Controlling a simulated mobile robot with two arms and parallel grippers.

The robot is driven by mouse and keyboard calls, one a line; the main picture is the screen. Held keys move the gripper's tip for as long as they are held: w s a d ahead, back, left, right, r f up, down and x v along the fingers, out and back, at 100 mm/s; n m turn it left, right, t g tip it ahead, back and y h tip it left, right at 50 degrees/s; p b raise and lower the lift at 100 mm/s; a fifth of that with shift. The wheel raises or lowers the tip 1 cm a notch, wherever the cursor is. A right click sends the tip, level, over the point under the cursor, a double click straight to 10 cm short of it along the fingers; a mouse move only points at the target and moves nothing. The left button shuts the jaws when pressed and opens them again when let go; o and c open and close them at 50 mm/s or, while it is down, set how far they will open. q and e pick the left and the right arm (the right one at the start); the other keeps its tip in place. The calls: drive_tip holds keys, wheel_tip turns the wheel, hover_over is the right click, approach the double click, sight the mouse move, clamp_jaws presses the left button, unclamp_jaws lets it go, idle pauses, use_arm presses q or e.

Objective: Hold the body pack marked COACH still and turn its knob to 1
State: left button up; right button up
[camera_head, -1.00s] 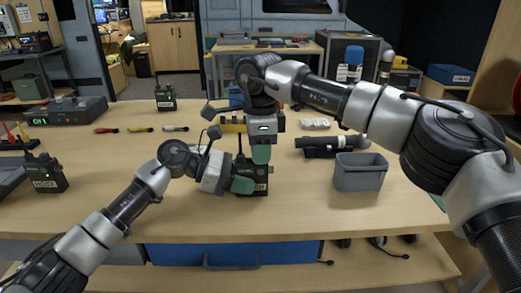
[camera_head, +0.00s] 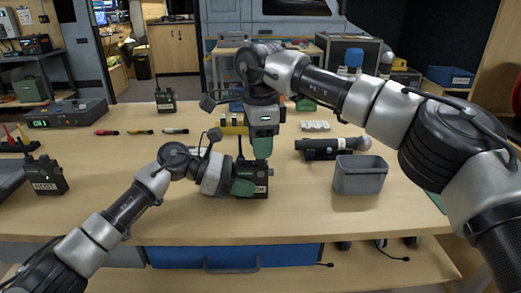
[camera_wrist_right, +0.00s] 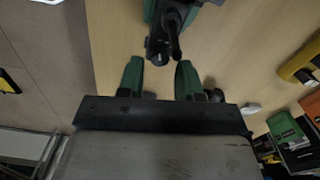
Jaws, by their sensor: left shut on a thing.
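The dark body pack (camera_head: 261,182) stands upright near the middle of the table, in the head view. Its label is partly covered and I cannot read it. My left gripper (camera_head: 250,186) is shut on the pack from the left, and a green finger covers part of its front. My right gripper (camera_head: 262,157) points down just above the pack's top. In the right wrist view, my right gripper (camera_wrist_right: 159,65) has its green fingers apart with nothing between them. The dark top parts of the pack, the knob and antenna (camera_wrist_right: 163,45), show just beyond the fingertips.
A grey bin (camera_head: 360,180) and a dark microphone (camera_head: 330,149) are to the right. Another pack (camera_head: 46,177) stands at the left and one (camera_head: 165,101) at the back. Coloured pens (camera_head: 141,132) lie behind. The table front is clear.

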drive_tip(key=shift+r, duration=1.85)
use_arm(q)
drive_tip(key=o, duration=1.1)
